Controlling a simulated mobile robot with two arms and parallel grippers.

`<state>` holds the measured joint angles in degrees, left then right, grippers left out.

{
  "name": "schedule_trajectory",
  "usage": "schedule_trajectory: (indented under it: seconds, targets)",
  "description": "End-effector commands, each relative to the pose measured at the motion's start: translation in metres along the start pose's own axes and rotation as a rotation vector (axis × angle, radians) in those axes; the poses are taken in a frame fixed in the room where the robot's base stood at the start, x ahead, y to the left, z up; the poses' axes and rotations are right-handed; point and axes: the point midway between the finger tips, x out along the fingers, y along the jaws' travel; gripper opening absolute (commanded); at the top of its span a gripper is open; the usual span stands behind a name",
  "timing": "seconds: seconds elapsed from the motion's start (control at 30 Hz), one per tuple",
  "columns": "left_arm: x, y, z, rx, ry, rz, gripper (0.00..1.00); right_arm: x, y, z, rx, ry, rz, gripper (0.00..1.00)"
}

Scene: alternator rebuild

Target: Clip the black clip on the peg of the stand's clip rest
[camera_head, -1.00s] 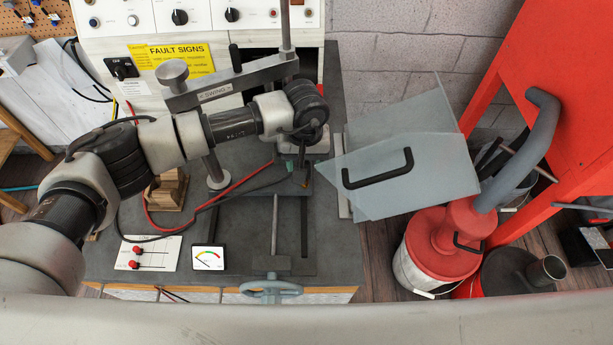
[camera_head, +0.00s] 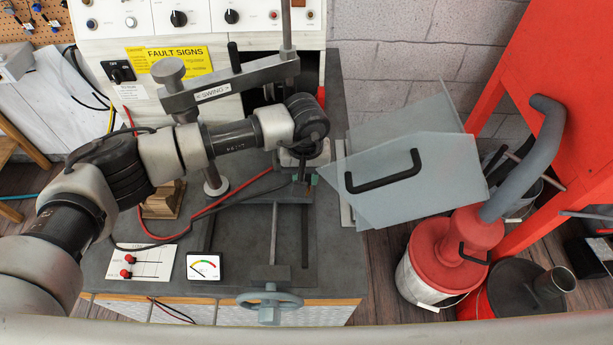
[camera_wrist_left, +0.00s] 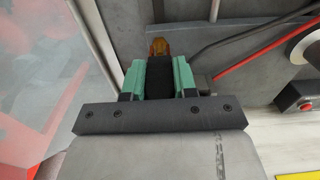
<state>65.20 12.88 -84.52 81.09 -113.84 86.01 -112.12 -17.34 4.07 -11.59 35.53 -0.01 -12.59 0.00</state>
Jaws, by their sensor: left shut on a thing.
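My left gripper (camera_head: 304,188) points down over the grey bench, near the far end of the screw-driven clamp. In the left wrist view its green fingers (camera_wrist_left: 158,78) are shut on the black clip (camera_wrist_left: 159,72), whose copper-coloured tip (camera_wrist_left: 160,47) sticks out beyond them. In the head view the clip is mostly hidden under my wrist. A black cable runs across the bench to the gripper. The stand (camera_head: 221,94) has a post and a bar marked SWING, left of and behind my wrist. I cannot make out the clip rest's peg. My right gripper is out of view.
A clear shield with a black handle (camera_head: 383,171) stands close right of my gripper. A red lead (camera_head: 196,220) crosses the bench. A meter (camera_head: 203,267), a panel with red terminals (camera_head: 141,267) and a handwheel (camera_head: 270,304) lie toward the front. A red canister (camera_head: 450,243) stands right.

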Motion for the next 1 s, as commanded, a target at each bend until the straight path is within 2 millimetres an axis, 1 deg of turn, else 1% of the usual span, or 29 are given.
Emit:
schedule_trajectory:
  seconds: [0.17, 0.4, 0.5, 1.0]
  targets:
    - [-0.005, 0.000, 0.000, 0.000, 0.001, 0.001, 0.16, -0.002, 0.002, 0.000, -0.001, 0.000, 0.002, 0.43]
    - [-0.032, 0.000, -0.001, 0.000, 0.002, 0.000, 0.16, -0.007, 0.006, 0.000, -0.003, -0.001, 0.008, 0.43]
    - [-0.039, 0.000, 0.000, 0.001, 0.001, 0.001, 0.16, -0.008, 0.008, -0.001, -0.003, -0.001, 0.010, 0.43]
    - [-0.040, 0.000, 0.000, 0.000, 0.000, 0.000, 0.16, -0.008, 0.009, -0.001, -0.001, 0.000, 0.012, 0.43]
